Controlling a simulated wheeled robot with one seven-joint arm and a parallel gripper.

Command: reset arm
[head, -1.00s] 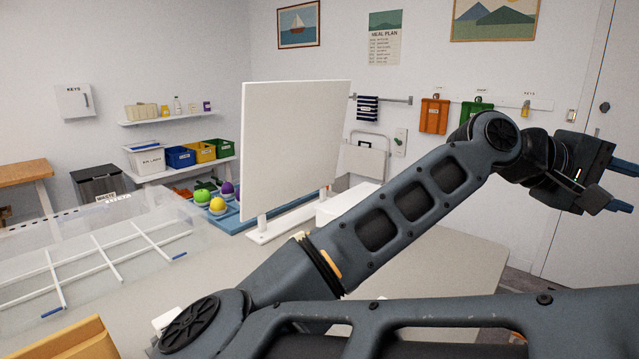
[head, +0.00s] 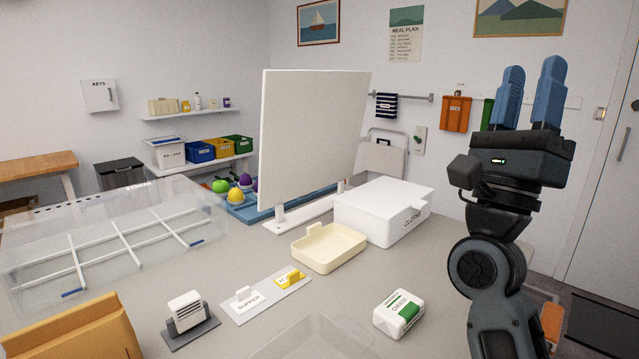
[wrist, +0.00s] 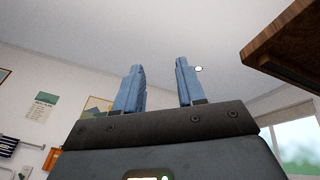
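My gripper (head: 530,95) is raised at the right of the head view, with its two blue fingers pointing up. The fingers are apart with nothing between them. In the wrist view, my gripper (wrist: 158,88) also shows open and empty against the ceiling and wall. My arm stands folded upright at the right edge of the table, clear of the things on it.
On the grey table (head: 235,340) are a white lidded box (head: 375,215), a cream tray (head: 328,250), a labelled packet (head: 399,313), a SUPPER plate (head: 260,298), a clear divided bin (head: 100,250) and a white upright panel (head: 312,140). A brown wooden edge (wrist: 290,45) hangs near in the wrist view.

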